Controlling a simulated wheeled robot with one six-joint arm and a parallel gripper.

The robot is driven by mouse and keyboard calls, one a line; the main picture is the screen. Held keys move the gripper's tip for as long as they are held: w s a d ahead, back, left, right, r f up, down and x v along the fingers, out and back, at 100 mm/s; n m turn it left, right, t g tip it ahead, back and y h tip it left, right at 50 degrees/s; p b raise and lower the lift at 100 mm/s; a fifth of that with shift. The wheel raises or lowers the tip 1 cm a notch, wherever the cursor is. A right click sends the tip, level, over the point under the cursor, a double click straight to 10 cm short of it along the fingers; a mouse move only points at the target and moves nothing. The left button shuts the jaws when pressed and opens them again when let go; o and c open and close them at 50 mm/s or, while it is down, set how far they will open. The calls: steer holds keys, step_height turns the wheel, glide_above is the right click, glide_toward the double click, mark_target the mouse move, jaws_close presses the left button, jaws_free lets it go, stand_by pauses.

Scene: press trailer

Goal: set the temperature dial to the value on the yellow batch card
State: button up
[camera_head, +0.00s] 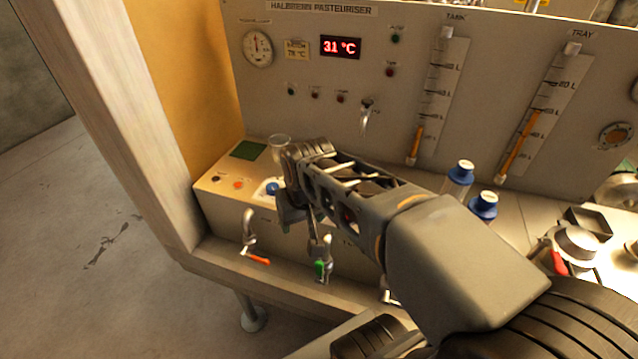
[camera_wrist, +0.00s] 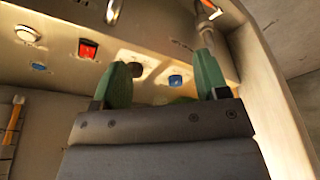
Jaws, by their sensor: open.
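The yellow batch card (camera_head: 297,50) is on the upright panel, left of the red display (camera_head: 341,47), which reads 31 °C. The card's small print seems to read 78 °C. A dark round knob (camera_wrist: 135,62), possibly the temperature dial, is on the console in the wrist view. My gripper (camera_wrist: 162,64) is open and empty, its green fingertips apart over the console. The knob shows between the fingers, nearer the left one, with a blue button (camera_wrist: 175,80) to its right. I cannot tell any contact. My arm hides this part of the console in the head view.
A red switch (camera_wrist: 87,48) and a pale button (camera_wrist: 27,34) are left of the knob in the wrist view. Taps with orange (camera_head: 258,260) and green (camera_head: 319,269) handles project below. Blue-capped bottles (camera_head: 484,205) stand right.

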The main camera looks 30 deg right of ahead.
steer(key=w+d+r+m+g+p, duration=0.3)
steer(key=w+d+r+m, duration=0.15)
steer(key=w+d, duration=0.65)
steer(key=shift+n, duration=0.25)
steer(key=f, duration=0.4)
steer(key=w+a+f, duration=0.1)
steer(key=f, duration=0.4)
steer(key=w+a+f, duration=0.1)
steer(key=f, duration=0.3)
steer(key=shift+f+p, duration=0.15)
steer(key=shift+p, duration=0.15)
steer(key=shift+c, duration=0.3)
